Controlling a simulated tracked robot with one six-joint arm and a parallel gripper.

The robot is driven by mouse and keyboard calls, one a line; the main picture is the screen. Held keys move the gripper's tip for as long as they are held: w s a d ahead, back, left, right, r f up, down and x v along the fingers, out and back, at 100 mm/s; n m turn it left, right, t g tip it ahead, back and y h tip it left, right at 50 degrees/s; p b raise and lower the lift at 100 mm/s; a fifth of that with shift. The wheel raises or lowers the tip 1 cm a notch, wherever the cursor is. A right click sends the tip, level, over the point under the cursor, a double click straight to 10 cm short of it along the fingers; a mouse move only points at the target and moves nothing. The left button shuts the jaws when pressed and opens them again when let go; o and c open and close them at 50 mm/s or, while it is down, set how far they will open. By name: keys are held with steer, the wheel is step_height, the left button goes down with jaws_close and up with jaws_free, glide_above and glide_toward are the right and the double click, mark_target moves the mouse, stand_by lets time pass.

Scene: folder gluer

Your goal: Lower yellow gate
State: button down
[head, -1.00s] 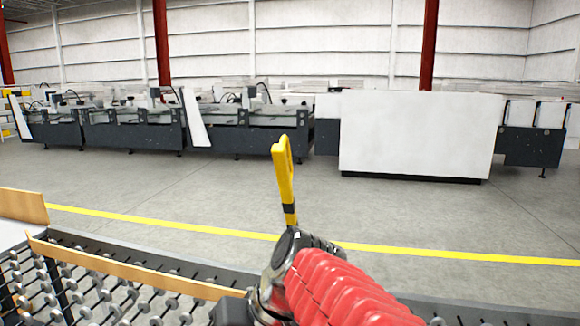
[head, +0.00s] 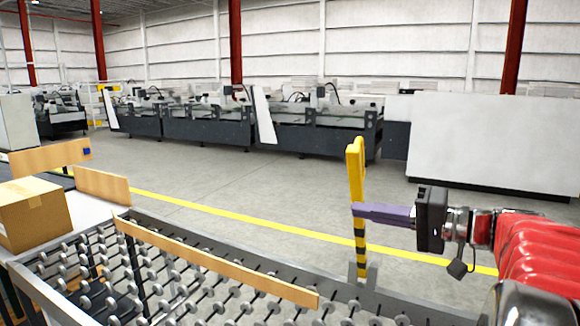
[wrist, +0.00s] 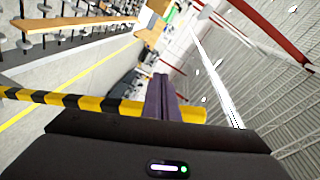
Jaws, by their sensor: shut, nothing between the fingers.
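The yellow gate (head: 356,172) stands upright at the far side of the roller conveyor, with black bands on its lower part. It also shows in the wrist view as a yellow and black bar (wrist: 92,103) that runs across to the purple fingers. My gripper (head: 358,209) is shut, its purple fingers pointing left, with the tips at the gate's middle height. In the wrist view the shut fingers (wrist: 161,80) overlap the bar near its yellow end. I cannot tell whether they touch it.
The roller conveyor (head: 205,302) with a wooden guide rail (head: 215,263) fills the lower left. A cardboard box (head: 33,212) sits at its left end. Machines (head: 310,125) and a white cabinet (head: 490,145) stand behind. The floor beyond the yellow line is clear.

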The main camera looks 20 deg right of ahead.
steer(key=s+d+r+t, duration=0.3)
steer(key=d+r+t, duration=0.1)
steer(key=d, duration=0.6)
steer(key=shift+r+h, duration=0.4)
steer(key=shift+r, duration=0.15)
steer(key=x, duration=1)
steer(key=shift+s+a+f, duration=0.1)
steer(key=shift+f, duration=0.05)
